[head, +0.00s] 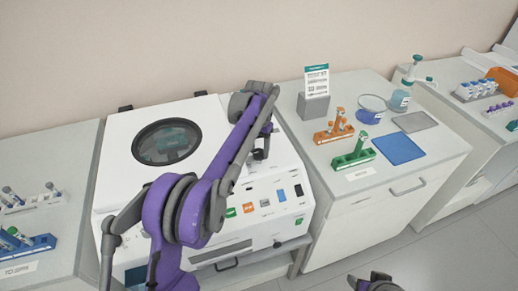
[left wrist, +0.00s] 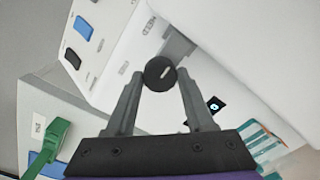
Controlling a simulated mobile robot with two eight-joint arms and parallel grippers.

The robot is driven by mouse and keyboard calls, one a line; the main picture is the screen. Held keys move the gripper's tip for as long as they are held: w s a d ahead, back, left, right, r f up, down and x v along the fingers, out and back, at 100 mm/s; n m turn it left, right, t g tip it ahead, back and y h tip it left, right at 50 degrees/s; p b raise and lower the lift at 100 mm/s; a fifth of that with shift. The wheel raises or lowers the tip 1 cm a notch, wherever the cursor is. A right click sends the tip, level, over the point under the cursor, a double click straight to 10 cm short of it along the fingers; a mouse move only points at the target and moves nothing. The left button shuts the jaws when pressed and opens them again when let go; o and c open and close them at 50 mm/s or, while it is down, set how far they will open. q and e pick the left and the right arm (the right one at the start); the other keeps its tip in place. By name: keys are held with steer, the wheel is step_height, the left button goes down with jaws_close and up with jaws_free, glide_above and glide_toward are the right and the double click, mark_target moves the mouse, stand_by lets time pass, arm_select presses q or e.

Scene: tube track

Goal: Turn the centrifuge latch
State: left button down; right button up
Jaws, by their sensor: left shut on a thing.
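The white centrifuge (head: 118,180) stands on the bench with its lid down. The lid has a round dark window (head: 166,142). My left arm reaches across it, and my left gripper (head: 262,152) is at the right part of the machine, above the front panel. In the left wrist view, the black round latch knob (left wrist: 159,73) with a short white mark sits between the fingertips of my left gripper (left wrist: 160,78), which is shut on it. The white mark is slightly tilted. My right gripper (head: 375,284) shows only partly at the bottom edge, away from the centrifuge.
The front panel has coloured switches, including an orange one (head: 248,208). On the right counter stand an orange rack (head: 334,132), a green rack (head: 353,160), a blue mat (head: 399,149) and a sign (head: 316,82). A blue tube rack (head: 30,246) stands at the left.

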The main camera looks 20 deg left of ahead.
mark_target(259, 152)
stand_by(0.4)
arm_select(q)
steer(key=shift+c, duration=1.3)
jaws_free()
step_height(259, 152, up, 11)
steer(key=p, duration=0.1)
arm_select(e)
steer(key=shift+w+r, duration=0.25)
steer(key=shift+r, duration=0.2)
steer(key=shift+w+r, duration=0.2)
steer(key=shift+r, duration=0.25)
arm_select(q)
steer(key=shift+f, duration=0.1)
